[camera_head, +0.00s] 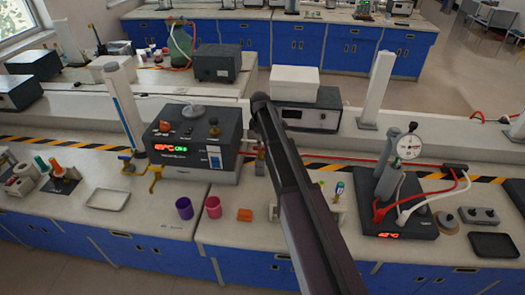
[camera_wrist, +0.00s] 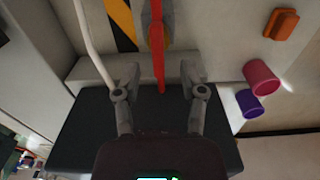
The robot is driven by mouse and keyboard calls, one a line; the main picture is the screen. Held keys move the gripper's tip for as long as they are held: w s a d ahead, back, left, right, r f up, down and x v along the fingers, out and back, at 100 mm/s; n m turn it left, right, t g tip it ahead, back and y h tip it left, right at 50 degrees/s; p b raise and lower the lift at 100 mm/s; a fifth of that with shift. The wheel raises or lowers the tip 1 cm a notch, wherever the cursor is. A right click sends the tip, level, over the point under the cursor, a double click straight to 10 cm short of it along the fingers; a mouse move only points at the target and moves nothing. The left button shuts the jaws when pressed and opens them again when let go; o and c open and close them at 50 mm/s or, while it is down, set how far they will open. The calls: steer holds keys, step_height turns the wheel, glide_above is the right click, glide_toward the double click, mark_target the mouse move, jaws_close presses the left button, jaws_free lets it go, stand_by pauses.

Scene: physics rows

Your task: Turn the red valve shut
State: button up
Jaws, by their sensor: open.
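In the wrist view a long red bar (camera_wrist: 158,60), which looks like the red valve's lever, runs from the top edge down between my fingers. A brownish round part sits behind it near the top. My gripper (camera_wrist: 160,68) is open, with one finger on each side of the bar and a gap to both. I cannot tell how far its tips are from the bar in depth. In the head view a short red piece (camera_head: 250,153) shows at the right side of the dark instrument box (camera_head: 195,143). My arm hides the rest, and my fingers cannot be made out there.
A purple cup (camera_head: 184,208), a pink cup (camera_head: 213,207) and an orange block (camera_head: 244,215) stand on the bench in front. A gauge stand (camera_head: 408,148) with red and white hoses is at right.

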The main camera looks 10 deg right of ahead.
steer(key=shift+f+b, duration=1.15)
steer(key=shift+f, duration=0.25)
